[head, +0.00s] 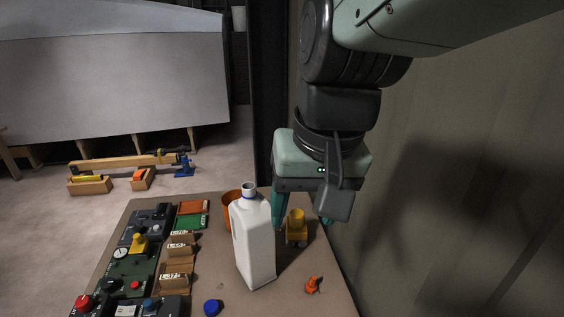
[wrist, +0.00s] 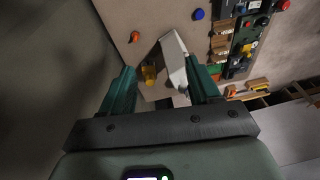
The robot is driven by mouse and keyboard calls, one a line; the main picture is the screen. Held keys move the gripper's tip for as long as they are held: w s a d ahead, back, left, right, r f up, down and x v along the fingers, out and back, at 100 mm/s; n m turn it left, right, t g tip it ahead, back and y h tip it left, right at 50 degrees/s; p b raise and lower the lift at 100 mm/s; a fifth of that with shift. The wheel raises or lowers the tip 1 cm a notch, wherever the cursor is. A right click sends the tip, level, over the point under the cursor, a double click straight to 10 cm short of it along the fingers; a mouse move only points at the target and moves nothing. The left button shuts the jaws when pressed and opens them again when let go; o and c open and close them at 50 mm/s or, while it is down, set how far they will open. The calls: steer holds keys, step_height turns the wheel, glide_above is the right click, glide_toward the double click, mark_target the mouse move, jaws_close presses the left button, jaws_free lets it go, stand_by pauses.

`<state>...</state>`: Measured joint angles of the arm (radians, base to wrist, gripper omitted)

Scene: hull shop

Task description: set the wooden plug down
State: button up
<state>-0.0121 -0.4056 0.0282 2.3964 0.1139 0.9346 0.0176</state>
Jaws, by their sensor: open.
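My gripper (head: 302,214) is open above the right part of the table, with its green fingers apart. In the wrist view my gripper (wrist: 160,70) shows nothing clearly held between its fingers. I cannot pick out a wooden plug for sure in either view. A yellow object (head: 296,226) stands on the table just below my gripper, and it also shows near the left finger in the wrist view (wrist: 150,76). Whether a finger touches it I cannot tell.
A tall white bottle (head: 254,243) stands close left of my gripper, partly hiding an orange cup (head: 229,212). A small orange piece (head: 313,285) and a blue cap (head: 213,307) lie at the front. Labelled wooden holders (head: 176,283) and dark panels fill the table's left.

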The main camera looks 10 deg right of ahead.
steer(key=s+r+t, duration=0.1)
steer(key=s+d+r+t, duration=0.1)
steer(key=s+d+r, duration=0.1)
steer(key=shift+s+r+n+t+h, duration=0.25)
steer(key=shift+s+n+t+h, duration=0.15)
steer(key=shift+o, duration=0.9)
steer(key=shift+s+d+r, duration=0.25)
steer(key=shift+s, duration=0.05)
steer(key=shift+w, duration=0.1)
